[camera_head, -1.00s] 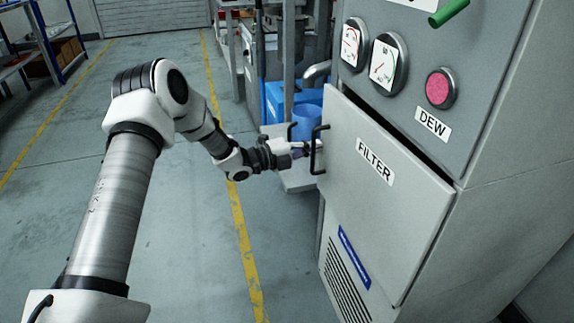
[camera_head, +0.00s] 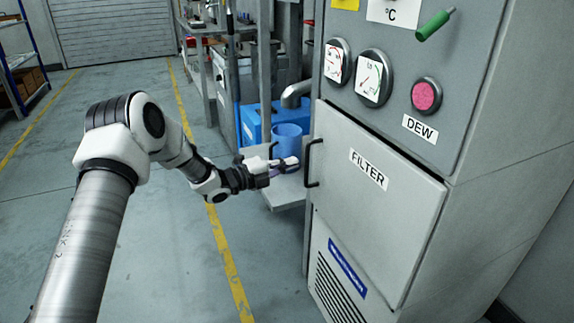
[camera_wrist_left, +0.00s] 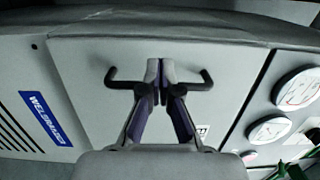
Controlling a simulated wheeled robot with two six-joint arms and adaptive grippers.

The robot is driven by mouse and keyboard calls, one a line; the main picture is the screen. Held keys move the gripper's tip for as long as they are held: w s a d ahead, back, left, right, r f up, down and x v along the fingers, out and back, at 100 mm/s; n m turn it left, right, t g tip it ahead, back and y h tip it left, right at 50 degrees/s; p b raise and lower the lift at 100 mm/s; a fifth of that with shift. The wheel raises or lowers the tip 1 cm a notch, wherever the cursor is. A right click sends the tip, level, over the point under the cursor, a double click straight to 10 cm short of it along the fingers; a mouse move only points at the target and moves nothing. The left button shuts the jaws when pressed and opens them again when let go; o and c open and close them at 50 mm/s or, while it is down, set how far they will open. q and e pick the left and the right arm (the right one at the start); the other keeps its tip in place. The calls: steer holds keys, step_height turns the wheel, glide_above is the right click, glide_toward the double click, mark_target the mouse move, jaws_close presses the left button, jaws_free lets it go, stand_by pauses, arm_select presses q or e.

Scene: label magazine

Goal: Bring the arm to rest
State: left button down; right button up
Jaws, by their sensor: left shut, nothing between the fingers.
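My left gripper (camera_head: 292,163) is in front of the grey FILTER door (camera_head: 375,215), just left of its black handle (camera_head: 309,163) in the head view. Its fingers are together and empty, with a small gap to the handle. In the left wrist view the shut fingertips (camera_wrist_left: 161,75) cover the middle of the handle (camera_wrist_left: 122,84), which shows on both sides of them. The door looks closed against the cabinet. My left arm reaches in from the lower left, bent at the elbow. My right gripper is not in view.
The cabinet (camera_head: 510,110) carries gauges, a red button (camera_head: 426,95) and a green lever (camera_head: 436,24). A blue bucket (camera_head: 288,140) stands behind the gripper, near a blue box (camera_head: 258,122). The floor (camera_head: 150,255) left of the cabinet is clear.

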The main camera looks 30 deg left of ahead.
arm_select(q)
steer(key=p+v, duration=0.2)
steer(key=v, duration=0.6)
steer(key=shift+a+f, duration=0.15)
steer(key=shift+a, duration=0.4)
